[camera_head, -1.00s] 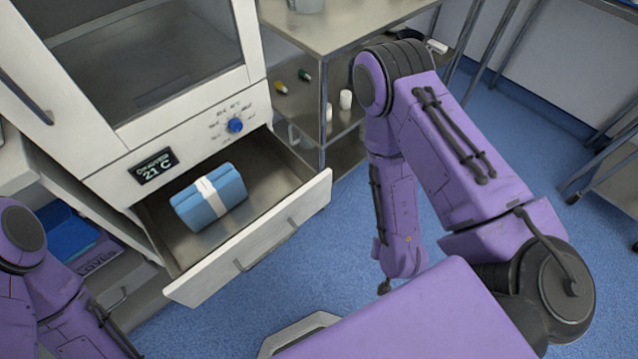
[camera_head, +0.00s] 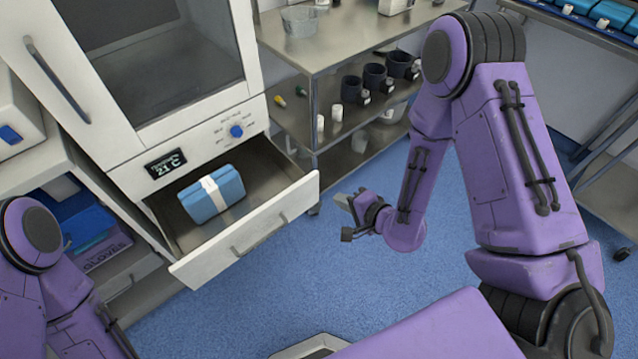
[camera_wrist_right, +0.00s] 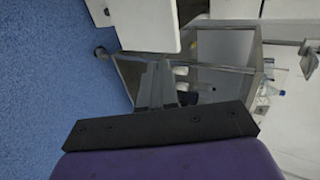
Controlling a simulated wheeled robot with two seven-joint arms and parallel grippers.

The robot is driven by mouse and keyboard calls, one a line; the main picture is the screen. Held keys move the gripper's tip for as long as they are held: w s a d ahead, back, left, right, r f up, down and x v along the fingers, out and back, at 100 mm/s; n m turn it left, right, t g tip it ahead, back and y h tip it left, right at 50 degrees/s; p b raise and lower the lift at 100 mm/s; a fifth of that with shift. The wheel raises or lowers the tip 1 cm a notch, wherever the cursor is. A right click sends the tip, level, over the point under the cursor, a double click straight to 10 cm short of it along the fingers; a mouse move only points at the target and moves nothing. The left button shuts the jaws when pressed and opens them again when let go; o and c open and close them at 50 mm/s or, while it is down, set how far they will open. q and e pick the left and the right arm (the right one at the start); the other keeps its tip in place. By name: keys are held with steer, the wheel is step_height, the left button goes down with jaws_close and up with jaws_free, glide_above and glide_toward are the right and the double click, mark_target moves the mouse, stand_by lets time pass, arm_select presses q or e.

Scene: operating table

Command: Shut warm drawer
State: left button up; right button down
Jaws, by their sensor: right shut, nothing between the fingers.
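The warm drawer (camera_head: 245,244) is pulled out from under a white warming cabinet (camera_head: 185,140) in the head view. A blue folded bundle with a white band (camera_head: 213,196) lies inside it. The drawer has a bar handle (camera_head: 259,234) on its front. My right gripper (camera_head: 345,203) is shut and empty, to the right of the drawer front and apart from it. In the right wrist view, its fingers (camera_wrist_right: 157,84) point toward a white panel edge (camera_wrist_right: 150,25), likely the drawer front. My left gripper is not in view; only part of the left arm shows.
A steel shelf cart (camera_head: 330,50) with dark cups (camera_head: 374,78) and white bottles stands right of the cabinet. An open lower compartment with blue boxes (camera_head: 88,222) is at the left. Blue floor (camera_head: 300,270) in front of the drawer is clear.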

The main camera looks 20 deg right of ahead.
glide_toward(310, 181)
step_height(310, 181, down, 3)
steer(key=w, duration=0.2)
steer(key=shift+w+a+p, duration=0.2)
steer(key=shift+w+a, duration=0.2)
steer(key=shift+w, duration=0.2)
steer(key=shift+w+a+p, duration=0.15)
steer(key=shift+w+a, duration=0.2)
steer(key=shift+w, duration=0.2)
steer(key=shift+w+a+f, duration=0.1)
steer(key=shift+w+a, duration=0.1)
steer(key=shift+w, duration=0.35)
